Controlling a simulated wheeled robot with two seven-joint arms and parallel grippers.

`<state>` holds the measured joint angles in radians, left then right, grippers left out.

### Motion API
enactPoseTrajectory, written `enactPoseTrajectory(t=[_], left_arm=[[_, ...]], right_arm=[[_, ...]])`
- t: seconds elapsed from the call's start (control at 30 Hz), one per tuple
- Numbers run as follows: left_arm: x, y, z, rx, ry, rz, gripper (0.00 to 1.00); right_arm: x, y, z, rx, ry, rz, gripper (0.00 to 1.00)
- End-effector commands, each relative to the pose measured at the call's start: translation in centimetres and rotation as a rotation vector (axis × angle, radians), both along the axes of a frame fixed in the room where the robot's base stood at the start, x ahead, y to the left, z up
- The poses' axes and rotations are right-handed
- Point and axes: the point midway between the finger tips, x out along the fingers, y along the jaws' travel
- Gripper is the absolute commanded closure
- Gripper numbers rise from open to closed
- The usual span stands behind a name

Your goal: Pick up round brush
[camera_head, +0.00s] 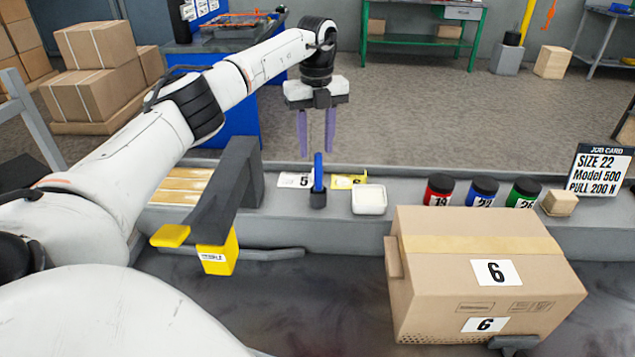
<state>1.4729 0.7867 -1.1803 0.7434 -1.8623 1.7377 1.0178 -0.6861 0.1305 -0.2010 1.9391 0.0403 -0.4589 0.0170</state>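The item that looks like the round brush (318,180) has an upright blue handle and a dark round base. It stands on the grey ledge (420,212), between a card marked 5 (296,181) and a white dish (369,199). My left gripper (316,148) points down above and slightly behind the brush in the picture. Its two purple fingers are apart with nothing between them. My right gripper cannot be made out.
Red (438,189), blue (482,191) and green (524,193) jars stand to the right, beside a small wooden block (559,203) and a job card (598,170). A cardboard box marked 6 (480,235) stands in front. A dark bar with yellow ends (217,254) is at left.

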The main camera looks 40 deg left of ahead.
Motion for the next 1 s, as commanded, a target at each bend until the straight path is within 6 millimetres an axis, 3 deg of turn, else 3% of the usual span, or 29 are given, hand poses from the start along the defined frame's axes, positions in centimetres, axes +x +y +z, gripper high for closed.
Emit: enactPoseTrajectory(t=[0.1, 0.37, 0.6, 0.93, 1.0], left_arm=[[0.0, -0.1, -2.1, -0.002, 0.002, -0.003, 0.61], [0.0, -0.3, -4.2, -0.003, -0.002, -0.006, 0.61], [-0.2, -0.9, -7.7, -0.005, -0.002, -0.005, 0.61], [-0.1, -0.9, -8.5, -0.005, -0.004, -0.006, 0.61], [-0.1, -0.9, -8.5, -0.005, -0.004, -0.006, 0.72]], right_arm=[[0.0, 0.0, 0.0, -0.002, 0.001, 0.0, 1.0], [0.0, -0.1, 0.0, -0.002, 0.001, -0.001, 1.0], [0.0, -0.2, 0.1, -0.003, 0.001, -0.001, 1.0], [0.0, -0.3, 0.1, -0.003, 0.001, -0.003, 1.0], [0.0, -0.3, 0.1, -0.003, 0.001, -0.003, 1.0]])
